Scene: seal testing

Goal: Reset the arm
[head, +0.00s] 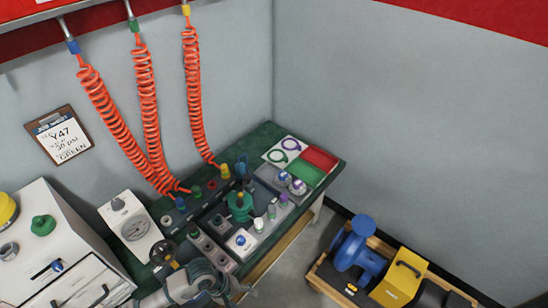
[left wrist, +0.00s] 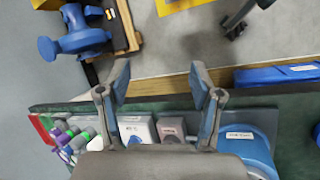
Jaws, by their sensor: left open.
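My left arm comes in at the bottom of the head view, with its grey gripper (head: 218,284) over the front edge of the green-topped bench (head: 264,133). In the left wrist view the left gripper (left wrist: 159,75) has its two fingers spread wide, with nothing between them. Below the fingers lie the bench edge and the floor. My right gripper is in neither view.
The bench holds a green valve-like part (head: 239,206), grey blocks and a white gauge box (head: 131,228). Orange coiled hoses (head: 193,90) hang above. A blue flanged part (head: 354,243) and a yellow box (head: 399,278) sit on a low pallet. Floor between is clear.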

